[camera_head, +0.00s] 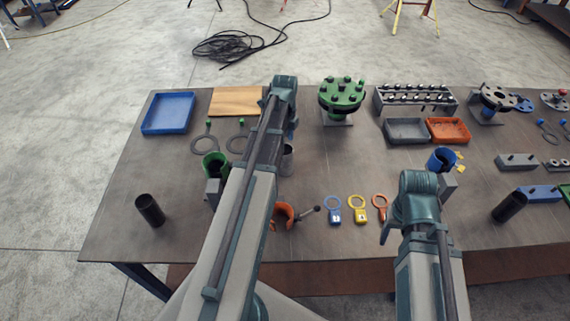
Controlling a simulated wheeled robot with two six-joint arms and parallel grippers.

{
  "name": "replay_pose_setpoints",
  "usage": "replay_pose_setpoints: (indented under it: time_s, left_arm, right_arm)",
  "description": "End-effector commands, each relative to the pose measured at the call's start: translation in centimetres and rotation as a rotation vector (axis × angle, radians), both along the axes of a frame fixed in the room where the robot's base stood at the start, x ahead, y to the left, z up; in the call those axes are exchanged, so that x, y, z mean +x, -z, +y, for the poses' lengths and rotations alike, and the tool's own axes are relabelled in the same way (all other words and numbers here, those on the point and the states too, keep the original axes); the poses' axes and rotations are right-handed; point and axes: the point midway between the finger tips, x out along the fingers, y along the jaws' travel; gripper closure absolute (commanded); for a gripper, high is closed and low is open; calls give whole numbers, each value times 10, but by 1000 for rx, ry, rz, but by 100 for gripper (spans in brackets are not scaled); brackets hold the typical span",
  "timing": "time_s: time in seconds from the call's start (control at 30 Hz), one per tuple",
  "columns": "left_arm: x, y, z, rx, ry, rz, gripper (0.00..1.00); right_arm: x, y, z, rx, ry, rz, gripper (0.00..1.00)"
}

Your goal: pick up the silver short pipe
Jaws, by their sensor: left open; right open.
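The silver short pipe (287,161) appears as a grey upright cylinder near the middle of the table. It stands just right of my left arm, which hides its left side. My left arm crosses the picture from the bottom to the table's back half. My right arm comes in from the bottom right and reaches the table's front part. No fingers of either gripper can be made out, so their distance to the pipe does not show.
A green bolted flange (342,96) stands behind the pipe on the right. An orange clamp-like part (282,217) lies in front of it. Dark pipes stand at the left (150,210) and right (509,207). The blue tray (168,113) is back left. The front-left table (185,235) is clear.

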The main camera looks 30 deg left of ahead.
Motion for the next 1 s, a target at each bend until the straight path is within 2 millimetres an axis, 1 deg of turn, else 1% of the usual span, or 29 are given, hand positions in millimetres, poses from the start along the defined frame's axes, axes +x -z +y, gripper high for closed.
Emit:
replay_pose_setpoints:
  time_s: [0.03, 0.3, 0.43, 0.63, 0.73, 0.87, 1.0]
  left_arm:
    - [0, 15, 0, 0, 0, 0, 0]
    - [1, 54, 0, 0, 0, 0, 0]
    - [1, 63, 0, 0, 0, 0, 0]
    - [1, 62, 0, 0, 0, 0, 0]
    - [1, 66, 0, 0, -1, 0, 0]
    - [3, 79, 1, 0, -1, 0, 0]
    - [6, 97, 2, 0, -1, 0, 0]
  right_arm:
    - [0, 15, 0, 0, 0, 0, 41]
    - [0, 54, 0, 0, 1, 0, 41]
    - [0, 63, 0, 0, 1, 0, 41]
    - [0, 62, 0, 0, 1, 0, 41]
    - [0, 67, 0, 0, 1, 0, 41]
    - [0, 79, 0, 0, 1, 0, 41]
    - [0, 97, 0, 0, 1, 0, 41]
